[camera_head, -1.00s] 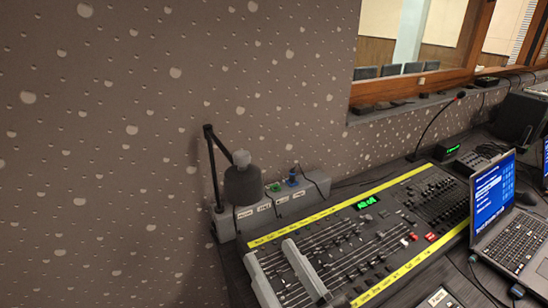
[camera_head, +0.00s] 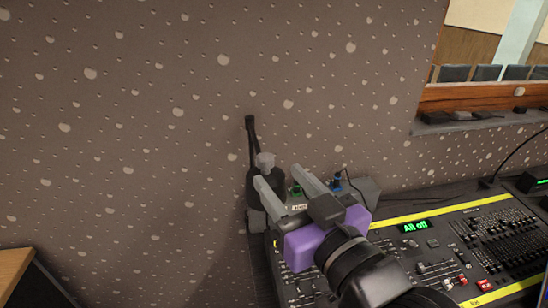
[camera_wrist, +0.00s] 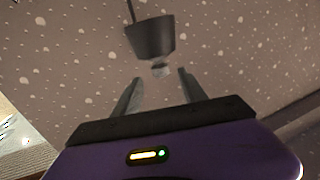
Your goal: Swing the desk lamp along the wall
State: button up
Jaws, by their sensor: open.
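The desk lamp is at the wall, at the left end of the mixing desk. Its thin black arm (camera_head: 251,135) leads down to a dark shade (camera_head: 251,188) with a pale grey knob (camera_head: 265,160). In the wrist view the shade (camera_wrist: 152,40) hangs ahead of my gripper, and the knob (camera_wrist: 160,71) lies just beyond the fingertips, in line with the gap. My gripper (camera_head: 280,178) is open, its two grey fingers apart and pointing at the lamp. It also shows in the wrist view (camera_wrist: 160,77), with nothing between the fingers. The fingers partly hide the shade in the head view.
The mixing desk (camera_head: 483,228) with yellow edges lies below and right of my gripper. A grey connector box (camera_head: 370,187) with cables stands behind the fingers. A wooden edge (camera_head: 14,268) is at lower left. The speckled wall (camera_head: 130,140) left of the lamp is bare.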

aim_at(269, 166)
jog(key=p+x, duration=0.1)
jog(key=x, duration=0.6)
jog(key=shift+c, duration=0.2)
grip_shut()
dwell(1.2)
